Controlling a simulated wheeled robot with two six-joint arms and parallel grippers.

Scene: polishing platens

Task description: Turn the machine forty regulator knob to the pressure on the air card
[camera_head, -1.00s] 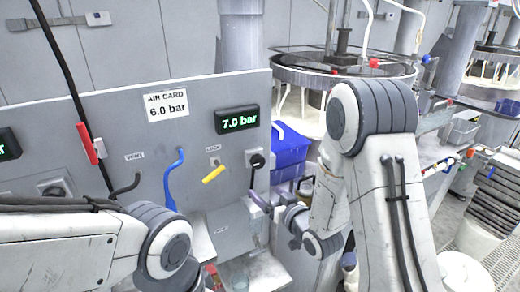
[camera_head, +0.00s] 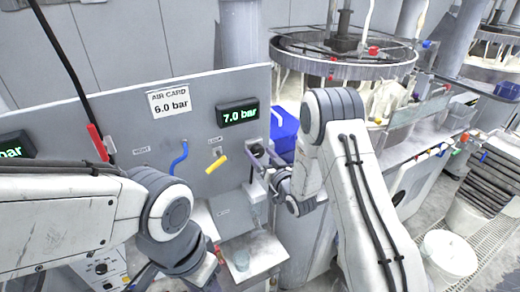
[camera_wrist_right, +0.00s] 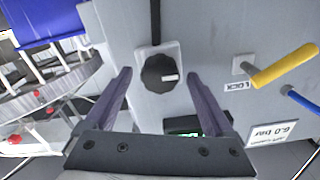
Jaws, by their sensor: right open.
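The black round regulator knob (camera_wrist_right: 158,73) sits on a pale plate on the grey panel, with a light mark on its face. In the right wrist view my right gripper (camera_wrist_right: 159,82) is open, one finger on each side of the knob, with gaps to both. The air card (camera_head: 170,101) reads 6.0 bar. The display (camera_head: 238,115) above the knob reads 7.0 bar.
A yellow lever (camera_head: 217,164) and a blue lever (camera_head: 178,159) stick out left of the knob. A red lever (camera_head: 97,142) and another display (camera_head: 14,146) are further left. A blue bin (camera_head: 284,131) stands right of the panel.

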